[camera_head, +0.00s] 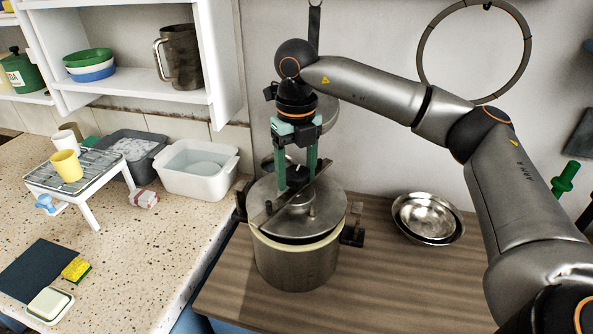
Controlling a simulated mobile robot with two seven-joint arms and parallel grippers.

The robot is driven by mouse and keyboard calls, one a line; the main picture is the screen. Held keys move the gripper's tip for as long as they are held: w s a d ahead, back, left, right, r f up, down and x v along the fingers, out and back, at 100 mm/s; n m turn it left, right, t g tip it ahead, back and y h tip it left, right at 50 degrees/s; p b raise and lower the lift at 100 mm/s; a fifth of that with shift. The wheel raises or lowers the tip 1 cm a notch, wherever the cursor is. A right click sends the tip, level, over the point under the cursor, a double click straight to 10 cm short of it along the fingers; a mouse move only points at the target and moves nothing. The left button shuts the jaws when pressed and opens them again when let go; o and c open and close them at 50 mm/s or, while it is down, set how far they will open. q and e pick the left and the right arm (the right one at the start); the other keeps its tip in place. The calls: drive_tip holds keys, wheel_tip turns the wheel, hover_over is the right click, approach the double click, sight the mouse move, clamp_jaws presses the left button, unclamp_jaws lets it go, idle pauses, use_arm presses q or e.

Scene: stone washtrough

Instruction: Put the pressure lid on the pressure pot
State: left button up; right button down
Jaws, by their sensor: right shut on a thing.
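The pressure pot (296,267) is a steel pot with a pale rim, standing upright on the brown wooden top, with dark side handles. The round steel pressure lid (325,212), with a dark bar across its top, is over the pot's mouth. A dark gap shows between the lid and the pale rim at the front; I cannot tell whether they touch. My right gripper (297,177) points down from above, its green fingers shut on the middle of the lid. Its exact grip on the lid's top is partly hidden by the fingers. My left gripper is not in view.
Nested steel bowls (427,218) stand right of the pot on the wooden top (400,285). A white basin (196,170) and a rack with a yellow cup (67,165) are on the speckled counter at left. The wooden top is clear in front of the bowls.

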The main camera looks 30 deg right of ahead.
drive_tip(key=shift+f, duration=0.45)
idle(0.7)
drive_tip(key=shift+f+b, duration=0.35)
drive_tip(key=shift+b, duration=0.1)
drive_tip(key=shift+f, duration=0.45)
idle(0.9)
idle(0.4)
drive_tip(key=shift+c, duration=1.3)
unclamp_jaws()
drive_tip(key=shift+o, duration=1.3)
drive_tip(key=shift+f, duration=0.1)
drive_tip(key=shift+r+p, duration=2.75)
drive_tip(key=shift+r, duration=0.85)
